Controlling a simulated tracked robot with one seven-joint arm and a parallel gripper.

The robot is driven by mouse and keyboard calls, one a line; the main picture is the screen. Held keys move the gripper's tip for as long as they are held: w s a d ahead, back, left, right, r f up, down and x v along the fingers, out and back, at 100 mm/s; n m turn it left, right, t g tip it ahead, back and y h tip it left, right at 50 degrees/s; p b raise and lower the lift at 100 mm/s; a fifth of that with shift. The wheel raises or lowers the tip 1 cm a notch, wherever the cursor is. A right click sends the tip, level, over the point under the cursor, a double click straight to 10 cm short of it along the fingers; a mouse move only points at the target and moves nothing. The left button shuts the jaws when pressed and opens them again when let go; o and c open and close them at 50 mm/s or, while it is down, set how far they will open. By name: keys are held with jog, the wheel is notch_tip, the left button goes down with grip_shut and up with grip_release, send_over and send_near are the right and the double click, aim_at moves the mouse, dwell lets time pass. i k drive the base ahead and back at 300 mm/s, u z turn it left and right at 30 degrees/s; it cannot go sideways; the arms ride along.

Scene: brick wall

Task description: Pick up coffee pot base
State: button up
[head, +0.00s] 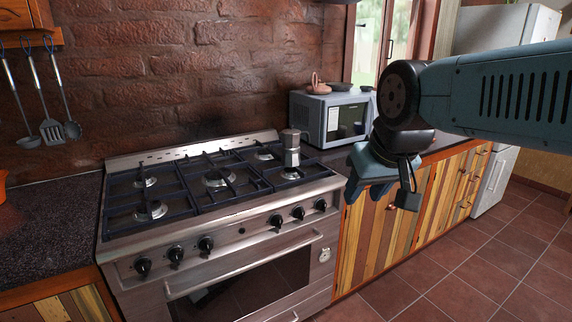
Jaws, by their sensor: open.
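A small metal coffee pot (291,150) with a dark top stands upright on the right part of the stove (222,190). I cannot tell its base apart from its upper part at this size. My gripper (376,198) hangs to the right of the pot and the stove, in front of the wooden cabinets. It is open, and I see nothing between its fingers. It is apart from the pot.
A microwave (312,118) with small items on top stands behind, right of the pot. Dark grates (215,172) cover the stove top. Several utensils (50,128) hang at the left. The tiled floor (490,262) is clear at the lower right.

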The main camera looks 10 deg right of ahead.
aim_at(291, 160)
jog(key=u, duration=0.1)
jog(key=k, duration=0.25)
jog(key=z, duration=0.05)
jog(key=i, duration=1.4)
jog(key=u, duration=0.6)
jog(key=k, duration=0.85)
jog(key=u, duration=0.15)
jog(key=i, duration=0.85)
jog(key=z, duration=0.05)
